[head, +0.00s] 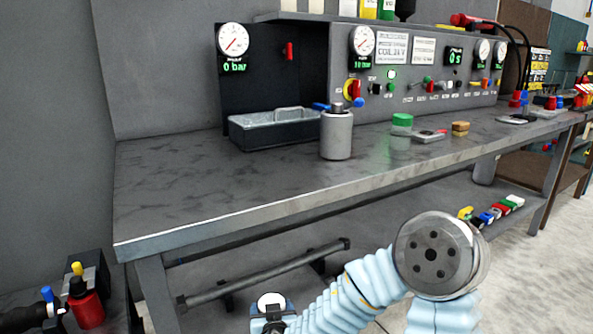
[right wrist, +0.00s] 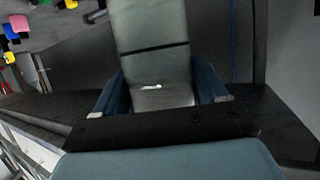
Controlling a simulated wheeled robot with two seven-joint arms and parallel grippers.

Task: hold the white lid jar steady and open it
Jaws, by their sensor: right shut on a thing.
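My right gripper (head: 268,316) is low at the bottom of the head view, in front of the bench, at the end of my pale blue sleeved arm. A thing with a round white top (head: 271,299) sits at its fingers; this looks like the white lid jar. In the right wrist view, the blue fingers of my right gripper (right wrist: 165,95) are on both sides of a pale grey jar-like body (right wrist: 152,25) with a thin dark line across it. The gripper is shut on it. My left gripper is not in view.
A workbench (head: 190,200) fills the middle. It bears a dark tray (head: 265,132), a grey cylinder (head: 337,135), a green-lidded jar (head: 401,122) and small parts. A red container (head: 86,306) stands at the lower left. The bench's left part is clear.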

